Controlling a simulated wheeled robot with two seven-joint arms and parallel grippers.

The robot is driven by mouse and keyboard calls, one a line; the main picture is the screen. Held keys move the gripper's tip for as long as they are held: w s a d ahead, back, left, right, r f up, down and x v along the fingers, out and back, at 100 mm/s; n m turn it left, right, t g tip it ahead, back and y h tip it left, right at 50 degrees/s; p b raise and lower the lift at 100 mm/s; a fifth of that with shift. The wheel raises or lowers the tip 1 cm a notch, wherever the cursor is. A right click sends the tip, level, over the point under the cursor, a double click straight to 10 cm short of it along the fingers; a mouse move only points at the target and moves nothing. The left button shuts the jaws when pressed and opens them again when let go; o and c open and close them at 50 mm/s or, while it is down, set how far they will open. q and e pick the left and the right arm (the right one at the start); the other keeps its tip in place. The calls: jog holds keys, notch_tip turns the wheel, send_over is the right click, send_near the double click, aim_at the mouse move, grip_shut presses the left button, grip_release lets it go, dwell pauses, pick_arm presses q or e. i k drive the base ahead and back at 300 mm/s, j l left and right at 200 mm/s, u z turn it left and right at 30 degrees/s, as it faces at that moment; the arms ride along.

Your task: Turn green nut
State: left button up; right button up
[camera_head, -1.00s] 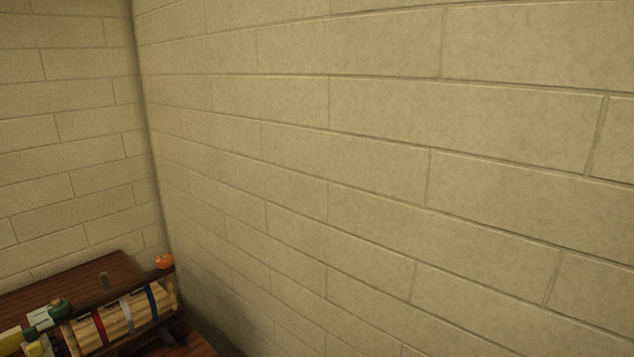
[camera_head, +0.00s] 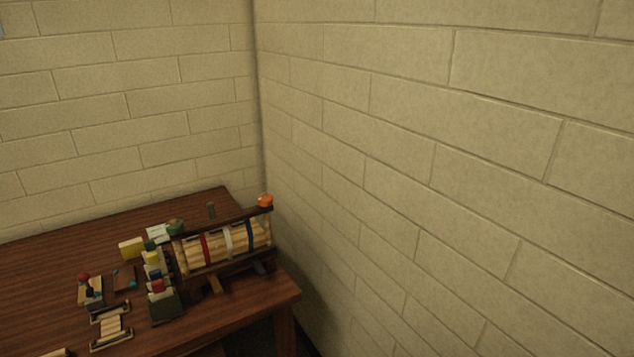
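A small green rounded piece (camera_head: 175,227), which may be the green nut, shows at the left end of a wooden rack (camera_head: 224,216) on the table. An orange knob (camera_head: 265,200) sits on the rack's right end. Between them is a slatted roller (camera_head: 222,245) with red, white and blue bands. The green piece is small and far off, so its exact shape and thread cannot be made out. Neither of my grippers is in view.
The dark wooden table (camera_head: 60,255) stands in the corner by pale block walls (camera_head: 430,150). A row of coloured blocks (camera_head: 155,272), a small slatted frame (camera_head: 111,328) and other small items lie left of the rack. The table's far left is clear.

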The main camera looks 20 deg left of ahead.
aim_at(176, 229)
jog(key=u, duration=1.25)
